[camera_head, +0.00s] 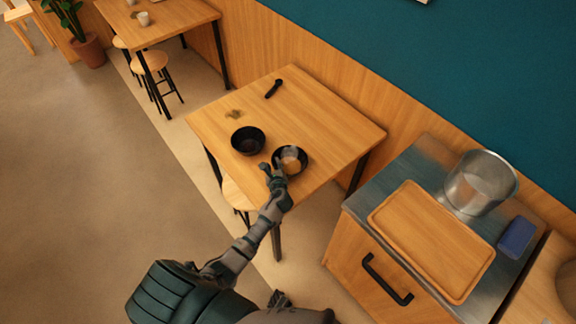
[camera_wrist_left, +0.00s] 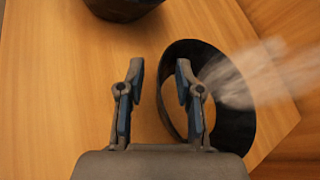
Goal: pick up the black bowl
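Two black bowls stand on the wooden table in the head view. The left black bowl (camera_head: 248,142) looks empty; part of it shows at the top of the left wrist view (camera_wrist_left: 122,8). The right black bowl (camera_head: 303,155) has tan contents and pale steam; it also shows in the left wrist view (camera_wrist_left: 236,125). My left gripper (camera_head: 271,170) is at the near left side of this steaming bowl. In the left wrist view its fingers (camera_wrist_left: 162,88) are open and apart, with the bowl's left rim between them in the picture. Contact is unclear. A small dark part at the bottom may be my right gripper (camera_head: 280,299).
The table (camera_head: 325,120) also holds a dark utensil (camera_head: 273,88) and a small brown-green scatter (camera_head: 234,114). A counter at right bears a cutting board (camera_head: 430,240), a metal pot (camera_head: 480,183) and a blue item (camera_head: 517,236). A stool (camera_head: 238,196) is under the table.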

